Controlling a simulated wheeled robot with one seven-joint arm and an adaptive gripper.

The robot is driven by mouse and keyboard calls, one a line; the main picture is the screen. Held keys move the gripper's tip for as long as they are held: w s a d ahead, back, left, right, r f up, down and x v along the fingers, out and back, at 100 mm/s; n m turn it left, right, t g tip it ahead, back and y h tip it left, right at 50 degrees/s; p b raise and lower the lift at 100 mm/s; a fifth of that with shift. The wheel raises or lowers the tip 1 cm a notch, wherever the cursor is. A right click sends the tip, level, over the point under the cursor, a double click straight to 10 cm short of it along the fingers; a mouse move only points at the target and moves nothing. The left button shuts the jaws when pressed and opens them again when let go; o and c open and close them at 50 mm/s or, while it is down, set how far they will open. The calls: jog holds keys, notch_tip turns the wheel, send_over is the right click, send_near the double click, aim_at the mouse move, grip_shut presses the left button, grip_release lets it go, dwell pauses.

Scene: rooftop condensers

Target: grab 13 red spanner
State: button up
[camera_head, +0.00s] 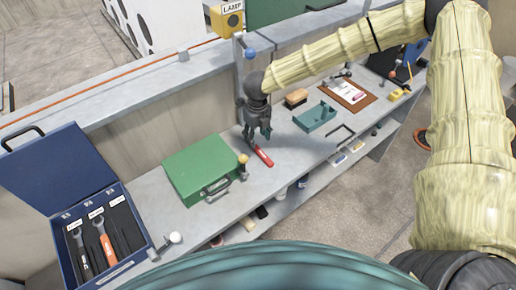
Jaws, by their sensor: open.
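A red-handled tool (264,157), which looks like the red spanner, lies on the grey bench to the right of the green case. Any size mark on it is too small to read. My gripper (258,137) points down just above and behind the tool, with its fingers apart and nothing seen between them. The fingers partly cover the tool's far end, and I cannot tell whether they touch it. An open blue toolbox (58,170) at the left holds an orange-handled spanner (107,248) and a dark-handled spanner (82,256) under small labels.
A closed green case (203,168) stands left of my gripper, with a small yellow-topped item (243,166) at its corner. A teal tray (314,117), a brush (296,97) and a clipboard (348,93) lie to the right. A low wall (150,125) runs behind the bench.

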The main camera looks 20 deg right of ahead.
aim_at(256, 144)
jog(key=f+p, duration=0.1)
jog(key=f, duration=0.1)
jog(key=w+f, duration=0.1)
jog(key=f, duration=0.1)
jog(key=shift+w+a+f+p, duration=0.1)
jog(key=shift+f+p, duration=0.15)
jog(key=shift+p, duration=0.15)
jog(key=shift+s+f, duration=0.1)
jog(key=shift+s, duration=0.15)
jog(key=shift+f, duration=0.2)
jog(key=shift+w+f, duration=0.3)
jog(key=shift+f, duration=0.15)
jog(key=shift+s+r, duration=0.1)
jog(key=shift+s, duration=0.1)
jog(key=c, duration=0.3)
grip_shut()
jog(key=shift+r, duration=0.1)
